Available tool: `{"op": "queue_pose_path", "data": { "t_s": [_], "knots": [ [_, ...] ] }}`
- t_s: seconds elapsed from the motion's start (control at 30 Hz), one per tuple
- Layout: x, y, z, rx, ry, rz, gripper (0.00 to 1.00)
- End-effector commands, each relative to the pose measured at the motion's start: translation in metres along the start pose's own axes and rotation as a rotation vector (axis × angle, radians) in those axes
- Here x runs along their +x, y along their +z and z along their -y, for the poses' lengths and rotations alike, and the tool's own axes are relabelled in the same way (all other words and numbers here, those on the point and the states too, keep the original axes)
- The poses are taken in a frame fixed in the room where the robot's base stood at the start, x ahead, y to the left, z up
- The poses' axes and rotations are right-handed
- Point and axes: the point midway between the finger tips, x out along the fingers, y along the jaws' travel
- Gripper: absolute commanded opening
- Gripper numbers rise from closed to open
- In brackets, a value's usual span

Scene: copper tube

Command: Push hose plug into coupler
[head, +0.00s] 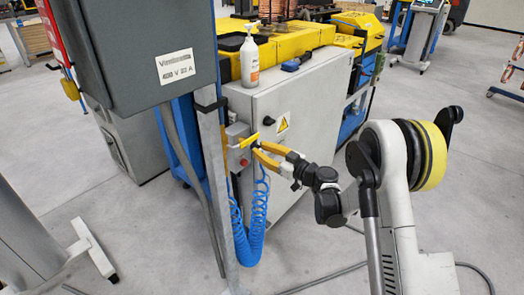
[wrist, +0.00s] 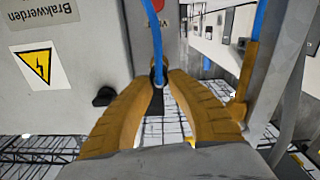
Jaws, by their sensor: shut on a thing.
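My gripper (head: 258,149) has orange fingers and is shut on the hose plug at the side of the grey cabinet, near the metal post. In the wrist view the fingertips close around the small dark plug (wrist: 158,74), with the blue hose (wrist: 157,40) running up from it. The coiled blue hose (head: 250,228) hangs below the gripper in the head view. A yellow bar (head: 247,141) shows just left of the fingertips. I cannot make out the coupler clearly, nor whether the plug touches it.
A grey control box (head: 237,133) with a red button is beside the metal post (head: 213,170). The grey cabinet (head: 290,105) with a warning sign stands right behind my gripper. A white pump bottle (head: 249,60) stands on top. Open floor lies in front.

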Motion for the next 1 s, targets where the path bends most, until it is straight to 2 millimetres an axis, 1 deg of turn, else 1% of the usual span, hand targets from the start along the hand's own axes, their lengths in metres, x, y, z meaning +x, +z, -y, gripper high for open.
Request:
{"op": "queue_pose_path", "data": {
  "t_s": [0.13, 0.17, 0.2, 0.23, 0.53, 0.63, 0.77, 1.0],
  "knots": [
    [0.003, 0.000, 0.000, 0.000, 0.000, 0.000, 0.00],
    [0.003, 0.000, 0.000, 0.000, 0.000, 0.000, 0.24],
    [0.003, 0.000, 0.000, 0.000, 0.000, 0.000, 0.36],
    [0.003, 0.000, 0.000, 0.000, 0.000, 0.000, 0.43],
    [0.002, 0.000, 0.000, 0.000, 0.000, 0.000, 0.43],
    [-0.005, 0.000, -0.001, 0.000, 0.002, 0.000, 0.43],
    [-0.028, 0.000, -0.001, 0.000, 0.003, 0.000, 0.43],
    [-0.082, 0.000, -0.001, 0.000, 0.003, 0.000, 0.43]
  ]
}}
